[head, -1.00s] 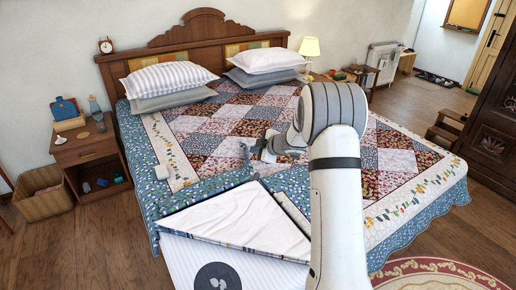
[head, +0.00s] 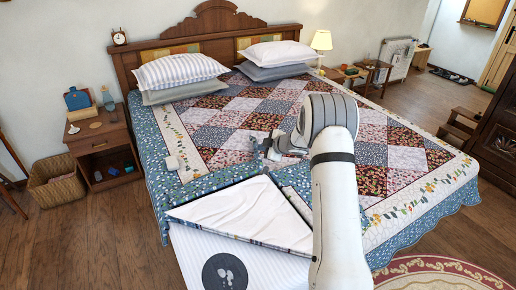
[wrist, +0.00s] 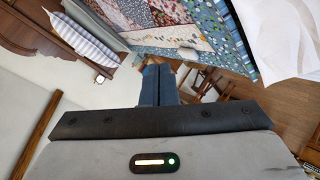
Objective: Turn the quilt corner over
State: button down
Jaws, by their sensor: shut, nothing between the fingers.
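The patchwork quilt (head: 242,118) covers the bed; it also shows in the wrist view (wrist: 185,28). Its near corner (head: 245,212) lies folded back as a white triangle, pale underside up, with a thin patterned edge along its front. Below the fold, the white striped mattress (head: 190,255) with a dark round emblem (head: 225,272) is bare. My gripper (head: 262,150) is above the quilt just beyond the fold's far tip, apart from the folded cloth as far as I can tell. In the wrist view its dark fingers (wrist: 160,72) are together and empty. My arm hides part of the fold's right side.
A small white object (head: 172,163) lies on the quilt's left side. Pillows (head: 175,74) lie at the headboard. A nightstand (head: 98,138) and wicker basket (head: 57,185) stand at left. A dark cabinet (head: 500,140) stands at right. Floor is open at front left.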

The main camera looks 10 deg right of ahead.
jog(key=w+f, duration=0.1)
jog(key=w+d+f, duration=0.1)
jog(key=f, duration=0.1)
jog(key=shift+w+d+f, duration=0.25)
jog(key=shift+w, duration=0.15)
